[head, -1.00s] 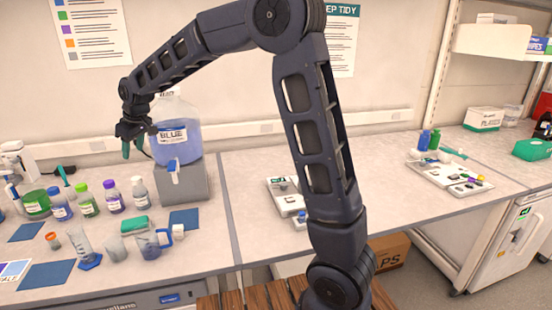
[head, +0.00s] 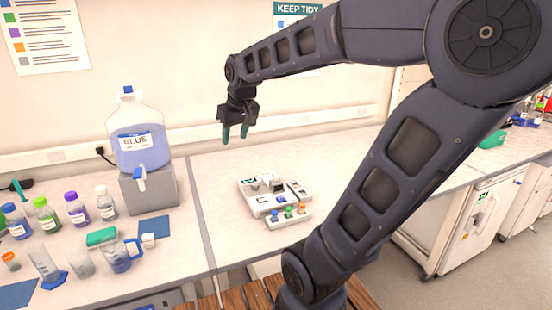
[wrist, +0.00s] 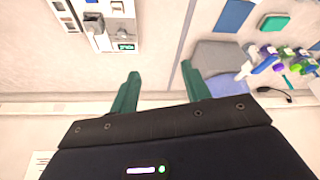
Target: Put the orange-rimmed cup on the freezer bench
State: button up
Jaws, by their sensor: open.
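A small cup with an orange rim (head: 11,261) stands at the far left of the left bench in the head view, near the picture's edge. My gripper (head: 235,134) is open and empty, fingers down, in the air above the back of the middle bench, well to the right of the cup. In the wrist view my gripper (wrist: 160,72) shows two green fingers apart with nothing between them. The freezer bench (head: 472,165) runs along the right, with a white freezer (head: 478,217) under it. My arm hides part of this bench.
A blue-liquid carboy (head: 140,140) stands on a grey block. A white instrument (head: 262,205) sits mid-bench. A green box (head: 491,138) is on the freezer bench.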

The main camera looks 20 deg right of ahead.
jog(key=s+d+f+m+h, duration=0.1)
jog(key=s+d+f+m, duration=0.2)
jog(key=s+d, duration=0.5)
jog(key=s+f, duration=0.1)
jog(key=s, duration=0.2)
jog(key=shift+d+f, duration=0.25)
jog(key=shift+s, duration=0.1)
